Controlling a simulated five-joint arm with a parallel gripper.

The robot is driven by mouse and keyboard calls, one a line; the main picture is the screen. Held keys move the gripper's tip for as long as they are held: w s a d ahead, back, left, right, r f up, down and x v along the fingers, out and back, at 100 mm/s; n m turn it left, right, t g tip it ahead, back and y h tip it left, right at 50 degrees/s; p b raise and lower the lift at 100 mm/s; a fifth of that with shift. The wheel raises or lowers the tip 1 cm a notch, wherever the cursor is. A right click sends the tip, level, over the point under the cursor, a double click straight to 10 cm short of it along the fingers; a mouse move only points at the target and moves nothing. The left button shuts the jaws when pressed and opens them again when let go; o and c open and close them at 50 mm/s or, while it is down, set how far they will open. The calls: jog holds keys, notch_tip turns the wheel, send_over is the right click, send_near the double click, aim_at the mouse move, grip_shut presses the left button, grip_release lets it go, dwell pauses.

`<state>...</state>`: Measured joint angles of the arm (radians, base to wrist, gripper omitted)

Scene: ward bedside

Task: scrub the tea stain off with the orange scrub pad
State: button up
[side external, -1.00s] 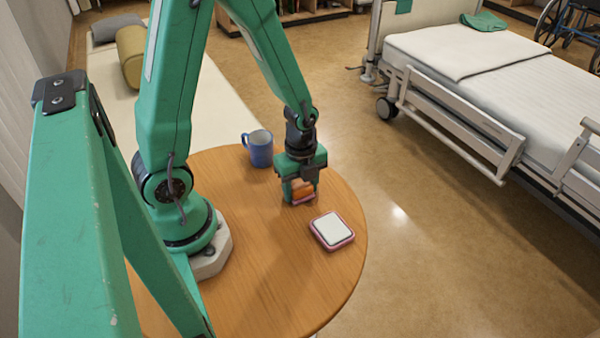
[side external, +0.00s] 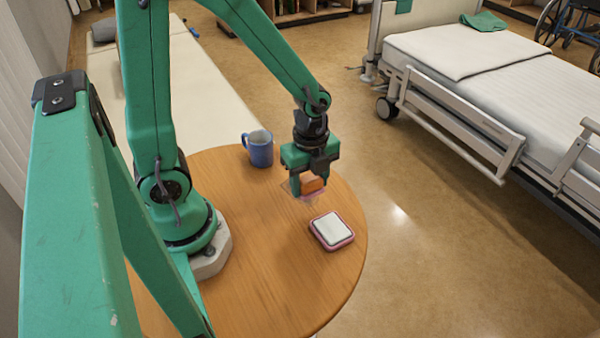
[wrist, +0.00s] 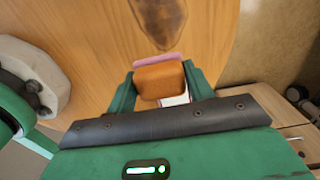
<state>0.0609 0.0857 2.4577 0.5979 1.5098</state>
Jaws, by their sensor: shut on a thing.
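My gripper (side external: 310,188) is shut on the orange scrub pad (side external: 313,185) above the far right part of the round table. In the wrist view the pad (wrist: 160,78) sits between the two fingers of my gripper (wrist: 160,84), with a pink edge along its far side. The pad appears raised off the tabletop. A dark brown tea stain (wrist: 157,18) shows on the wood at the top of the wrist view, beyond the pad. In the side view the stain is mostly hidden by my gripper.
A pink-rimmed dish with a white top (side external: 332,230) lies close in front of my gripper on the wooden table (side external: 270,285). A blue mug (side external: 259,149) stands behind to the left. The table's right edge is near. The front of the table is clear.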

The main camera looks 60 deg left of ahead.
jog(key=shift+r, duration=1.25)
jog(key=shift+w+f, duration=0.15)
jog(key=shift+w, duration=0.55)
jog(key=shift+f, duration=0.1)
